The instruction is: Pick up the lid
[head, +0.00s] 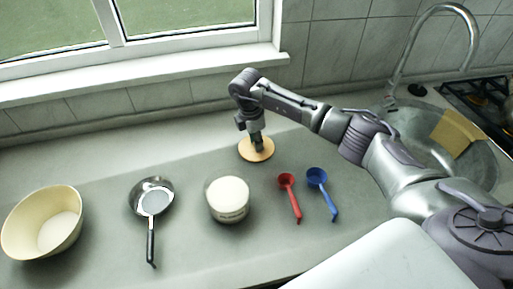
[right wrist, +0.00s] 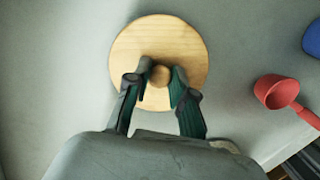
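The lid (head: 257,154) is a flat round wooden disc with a small round knob, seen near the back of the counter's middle. In the right wrist view the lid (right wrist: 128,50) lies centred ahead of the gripper. My right gripper (head: 257,147) points down over the lid. In the right wrist view its two fingertips (right wrist: 160,74) sit on either side of the knob and look closed against it. The lid looks flat, on or very near the counter. My left gripper is not in view.
A white-topped canister (head: 228,196) stands in front of the lid. A red scoop (head: 289,187) and a blue scoop (head: 321,186) lie to the right. A small pan (head: 146,190) and a cream bowl (head: 22,229) are at left. The sink (head: 478,172) is at right.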

